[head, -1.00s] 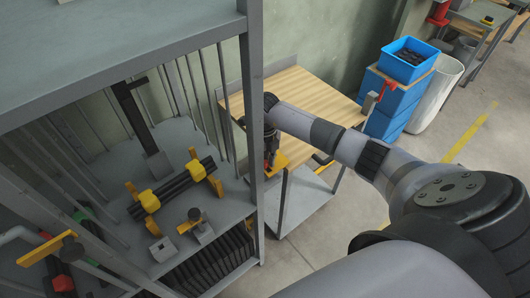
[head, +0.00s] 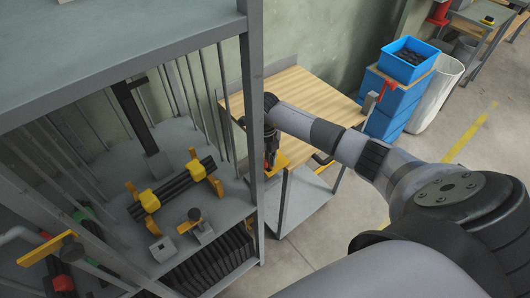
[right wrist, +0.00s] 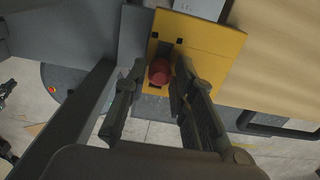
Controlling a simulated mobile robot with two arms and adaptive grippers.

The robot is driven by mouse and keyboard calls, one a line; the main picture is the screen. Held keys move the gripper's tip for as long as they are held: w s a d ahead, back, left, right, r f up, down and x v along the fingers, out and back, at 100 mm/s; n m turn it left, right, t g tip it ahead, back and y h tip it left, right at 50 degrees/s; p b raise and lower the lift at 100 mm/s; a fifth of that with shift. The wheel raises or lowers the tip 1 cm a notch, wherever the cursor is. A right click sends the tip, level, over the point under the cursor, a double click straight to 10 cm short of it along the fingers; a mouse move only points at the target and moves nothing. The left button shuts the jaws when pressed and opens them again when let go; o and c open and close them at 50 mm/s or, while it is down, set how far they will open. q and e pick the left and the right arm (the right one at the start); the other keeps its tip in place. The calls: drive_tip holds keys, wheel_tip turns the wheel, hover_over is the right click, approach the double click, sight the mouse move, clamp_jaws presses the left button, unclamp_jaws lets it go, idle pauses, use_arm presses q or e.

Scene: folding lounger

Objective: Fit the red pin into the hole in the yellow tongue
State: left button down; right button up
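The red pin (right wrist: 158,72) shows in the right wrist view as a round red head between the two fingertips of my right gripper (right wrist: 160,78). The fingers are close against it on both sides. The pin is in front of the flat yellow tongue (right wrist: 210,48), which has small dark marks. I cannot tell which mark is the hole, or whether the pin touches the tongue. In the head view my right gripper (head: 270,150) points down by the cart's near left corner, over the yellow tongue (head: 281,160). My left gripper is not in view.
A grey rack post (head: 251,110) stands just left of my right gripper. The wooden cart top (head: 305,92) is mostly clear. Blue crates (head: 393,108) stand behind it. The rack shelf holds a black bar with yellow clamps (head: 175,188).

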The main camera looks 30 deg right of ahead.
drive_tip(key=o, duration=0.3)
wheel_tip(320, 180, up, 12)
idle(0.7)
drive_tip(key=shift+f, duration=0.1)
